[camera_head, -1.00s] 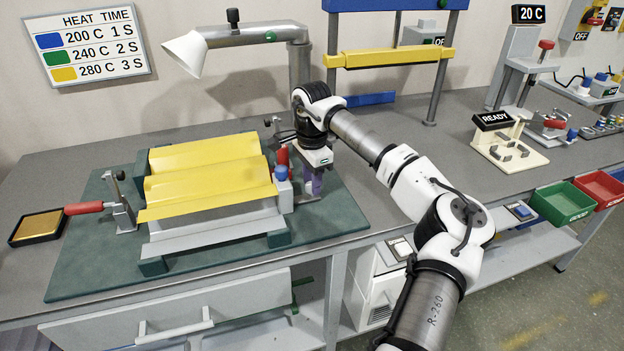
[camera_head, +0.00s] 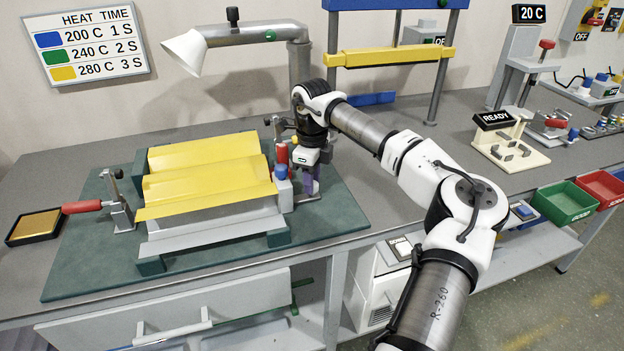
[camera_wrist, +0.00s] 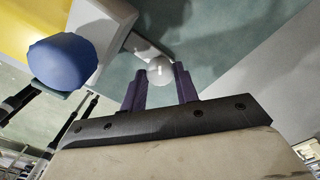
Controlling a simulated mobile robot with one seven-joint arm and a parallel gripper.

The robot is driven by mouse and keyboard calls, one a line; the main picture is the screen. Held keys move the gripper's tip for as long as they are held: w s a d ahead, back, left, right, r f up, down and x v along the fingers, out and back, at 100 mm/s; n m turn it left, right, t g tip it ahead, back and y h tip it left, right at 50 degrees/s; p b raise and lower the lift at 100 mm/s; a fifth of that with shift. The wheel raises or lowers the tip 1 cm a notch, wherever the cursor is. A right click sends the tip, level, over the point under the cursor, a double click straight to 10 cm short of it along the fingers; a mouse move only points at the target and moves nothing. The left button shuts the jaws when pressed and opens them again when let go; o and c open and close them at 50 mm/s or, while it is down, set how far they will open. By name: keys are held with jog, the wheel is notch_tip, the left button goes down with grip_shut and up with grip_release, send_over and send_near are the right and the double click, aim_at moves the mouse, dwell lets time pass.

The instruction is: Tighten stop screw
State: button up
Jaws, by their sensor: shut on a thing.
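The stop screw shows as a small pale round head (camera_wrist: 160,70) in the wrist view, at the end of a grey bar. My gripper's purple fingers (camera_wrist: 160,92) are closed around this head from both sides. In the head view my gripper (camera_head: 311,186) points down at the right end of the fixture, beside a grey block with a blue knob (camera_head: 281,172). The blue knob also shows large in the wrist view (camera_wrist: 62,62). The screw itself is hidden behind the fingers in the head view.
A yellow corrugated sheet (camera_head: 205,180) lies on the grey fixture on a green mat (camera_head: 90,270). Red-handled clamps stand at the left (camera_head: 84,207) and right (camera_head: 282,152). A heater nozzle (camera_head: 187,52) hangs above.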

jog(key=m, duration=0.6)
jog(key=shift+m+b, duration=0.3)
jog(key=shift+b, duration=0.05)
jog(key=m+b, duration=0.1)
jog(key=m, duration=0.5)
jog(key=m+b, duration=0.1)
jog(key=m, duration=0.5)
jog(key=shift+m, duration=0.3)
jog(key=m+b, duration=0.1)
jog(key=m, duration=0.4)
jog(key=shift+m, duration=0.3)
jog(key=o, duration=1)
jog(key=shift+r, duration=0.1)
notch_tip(320, 180, up, 14)
jog(key=shift+f, duration=0.2)
